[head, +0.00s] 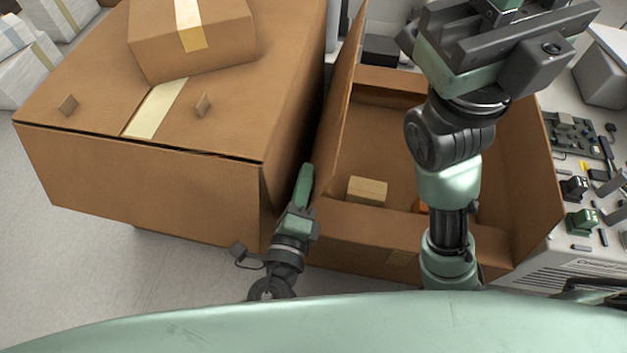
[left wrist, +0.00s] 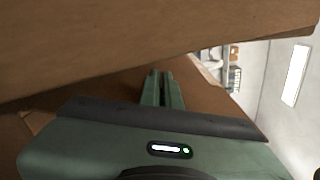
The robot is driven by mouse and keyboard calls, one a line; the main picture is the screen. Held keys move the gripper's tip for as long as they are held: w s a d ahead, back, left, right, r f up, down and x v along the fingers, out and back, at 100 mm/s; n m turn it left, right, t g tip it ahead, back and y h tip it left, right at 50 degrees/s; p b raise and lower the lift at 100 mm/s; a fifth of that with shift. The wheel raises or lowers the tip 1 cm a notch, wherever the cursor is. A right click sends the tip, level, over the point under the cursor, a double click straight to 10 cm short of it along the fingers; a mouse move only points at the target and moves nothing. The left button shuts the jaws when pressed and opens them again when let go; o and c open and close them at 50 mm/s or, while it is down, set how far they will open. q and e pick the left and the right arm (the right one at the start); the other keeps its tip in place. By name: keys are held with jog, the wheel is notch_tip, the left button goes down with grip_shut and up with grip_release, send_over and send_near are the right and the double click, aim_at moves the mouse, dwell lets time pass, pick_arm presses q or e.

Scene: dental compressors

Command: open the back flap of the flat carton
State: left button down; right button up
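The open brown carton (head: 347,235) stands at the centre right in the head view. Its left side panel (head: 338,120) and right side panel (head: 530,150) slope outward. A brown strip (head: 390,78) crosses its back; I cannot tell whether this is the back flap or the wall. My left gripper (head: 305,175) points up between this carton and a large closed carton. Its fingers are together and empty in the left wrist view (left wrist: 162,85), close to cardboard (left wrist: 130,40). My right gripper (head: 495,50) is above the open carton's back right; its fingertips do not show clearly.
The large closed carton (head: 140,175) fills the left, with a smaller taped box (head: 170,45) on top. A small tan box (head: 367,190) lies inside the open carton. A bench with parts (head: 585,235) stands on the right. Grey floor (head: 90,280) is clear at front left.

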pick_arm(q)
jog(key=shift+a+f+n, duration=0.15)
jog(key=shift+a+n, duration=0.1)
jog(key=shift+n, duration=0.05)
jog(key=c, duration=1.6)
grip_release()
jog(key=shift+c, duration=0.2)
jog(key=p+v, duration=0.1)
jog(key=v, duration=0.6)
jog(key=shift+s, duration=0.4)
jog(key=shift+w+a, duration=0.1)
jog(key=shift+w, duration=0.05)
